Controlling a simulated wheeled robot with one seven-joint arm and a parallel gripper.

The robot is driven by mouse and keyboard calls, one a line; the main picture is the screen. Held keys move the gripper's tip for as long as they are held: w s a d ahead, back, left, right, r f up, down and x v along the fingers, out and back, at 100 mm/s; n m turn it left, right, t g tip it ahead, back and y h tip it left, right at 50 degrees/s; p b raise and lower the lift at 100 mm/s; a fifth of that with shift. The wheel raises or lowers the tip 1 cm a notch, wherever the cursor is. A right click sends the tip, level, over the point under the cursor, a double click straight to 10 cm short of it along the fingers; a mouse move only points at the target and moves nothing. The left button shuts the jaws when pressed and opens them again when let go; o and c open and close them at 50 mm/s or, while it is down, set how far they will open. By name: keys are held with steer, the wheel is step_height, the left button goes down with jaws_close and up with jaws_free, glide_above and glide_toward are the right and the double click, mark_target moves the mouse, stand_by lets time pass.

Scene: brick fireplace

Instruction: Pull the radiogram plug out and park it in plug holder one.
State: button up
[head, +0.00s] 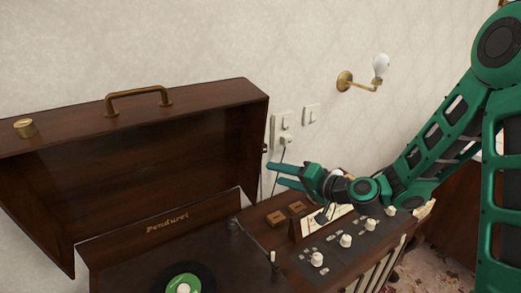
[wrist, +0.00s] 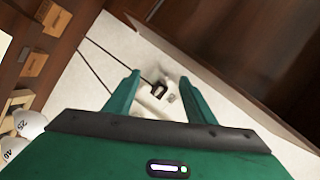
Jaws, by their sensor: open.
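The radiogram plug (head: 286,140) is a pale plug in the white wall socket (head: 276,128), with a dark cord hanging down from it. My gripper (head: 270,174) is open and empty, just below and in front of the socket. In the wrist view, the plug and socket area (wrist: 160,90) shows between my two open fingers, apart from them. Two small wooden blocks, one (head: 275,217) and another (head: 296,207), sit on the radiogram top and may be the plug holders. I cannot read which is holder one.
The radiogram's raised lid (head: 190,125) stands close left of my gripper. A white switch plate (head: 311,114) and a brass lamp arm with a bulb (head: 380,66) are on the wall to the right. White knobs (head: 345,240) stand on the panel below my arm.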

steer(key=shift+w+a+r+m+t+h, duration=0.1)
steer(key=shift+w+m+t+h, duration=0.15)
steer(key=shift+w+m+t, duration=0.9)
steer(key=shift+w+a+r+m+t+h, duration=0.25)
steer(key=shift+w+m+t, duration=0.35)
steer(key=shift+m, duration=1.05)
steer(key=shift+w+d+m+t+h, duration=0.15)
steer(key=shift+w+m+t+h, duration=0.15)
steer(key=shift+w+m+t, duration=0.85)
steer(key=shift+s+a+m+g, duration=0.1)
steer(key=shift+s+m+g, duration=0.15)
steer(key=shift+g, duration=0.05)
steer(key=x, duration=0.8)
steer(key=shift+w+a, duration=0.25)
jaws_close()
steer(key=v, duration=0.6)
